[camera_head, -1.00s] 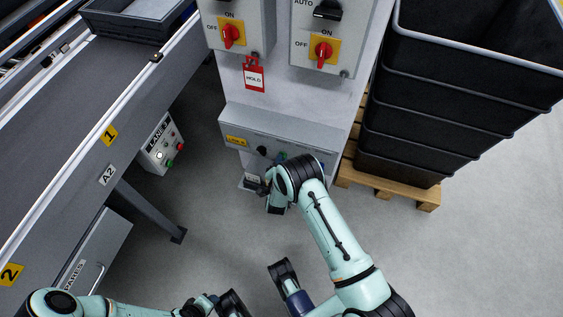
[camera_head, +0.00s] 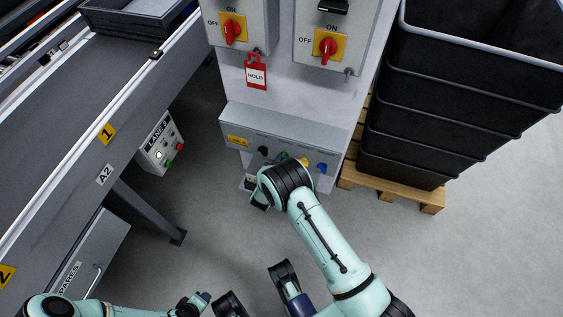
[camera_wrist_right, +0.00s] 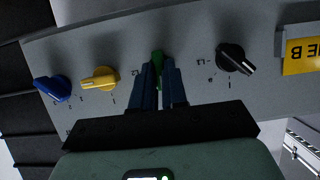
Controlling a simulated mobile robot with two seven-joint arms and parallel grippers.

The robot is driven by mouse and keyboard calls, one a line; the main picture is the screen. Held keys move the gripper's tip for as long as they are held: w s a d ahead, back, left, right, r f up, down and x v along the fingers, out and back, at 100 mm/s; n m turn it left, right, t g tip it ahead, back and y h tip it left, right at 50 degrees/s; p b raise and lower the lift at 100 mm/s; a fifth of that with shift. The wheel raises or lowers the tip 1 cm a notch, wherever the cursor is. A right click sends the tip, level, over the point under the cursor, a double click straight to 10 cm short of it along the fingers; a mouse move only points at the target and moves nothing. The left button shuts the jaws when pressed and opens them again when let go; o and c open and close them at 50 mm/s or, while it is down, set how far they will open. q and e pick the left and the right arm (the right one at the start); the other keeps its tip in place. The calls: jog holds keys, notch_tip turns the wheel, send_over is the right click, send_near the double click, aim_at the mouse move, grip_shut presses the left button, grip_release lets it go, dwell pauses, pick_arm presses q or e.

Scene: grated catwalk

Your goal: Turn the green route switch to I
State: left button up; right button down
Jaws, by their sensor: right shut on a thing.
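The green route switch (camera_wrist_right: 157,58) is a green knob on the sloped grey panel, between a black knob and a yellow knob in the right wrist view. My right gripper (camera_wrist_right: 158,80) is shut on it, with a dark blue finger on each side. The fingers cover much of the knob and the marks around it, so I cannot tell its setting. In the head view my right wrist hides the fingers and most of the switch. My left gripper (camera_head: 205,298) is low in the head view, away from the panel; its opening is unclear.
A black knob (camera_wrist_right: 236,58), yellow knob (camera_wrist_right: 100,78) and blue knob (camera_wrist_right: 52,88) share the panel. Above are red rotary switches (camera_head: 233,31) and a red HOLD tag (camera_head: 256,72). Black crates (camera_head: 455,110) on a pallet stand right, a conveyor (camera_head: 75,110) left. Open floor lies in front.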

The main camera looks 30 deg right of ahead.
pick_arm(q)
jog(key=shift+w, duration=0.1)
pick_arm(e)
jog(key=shift+d+r, duration=0.15)
jog(key=c, duration=1.2)
grip_release()
jog(key=shift+o, duration=0.2)
pick_arm(q)
jog(key=s+d+r+g+p, duration=0.1)
jog(key=s+d+r+p, duration=0.1)
jog(key=s, duration=0.3)
jog(key=shift+d+r+g+h+p, duration=0.3)
jog(key=shift+r+h+p, duration=0.1)
jog(key=shift+r+p, duration=0.3)
pick_arm(e)
jog(key=v, duration=1.3)
pick_arm(q)
jog(key=shift+a, duration=0.1)
pick_arm(e)
jog(key=shift+s, duration=0.1)
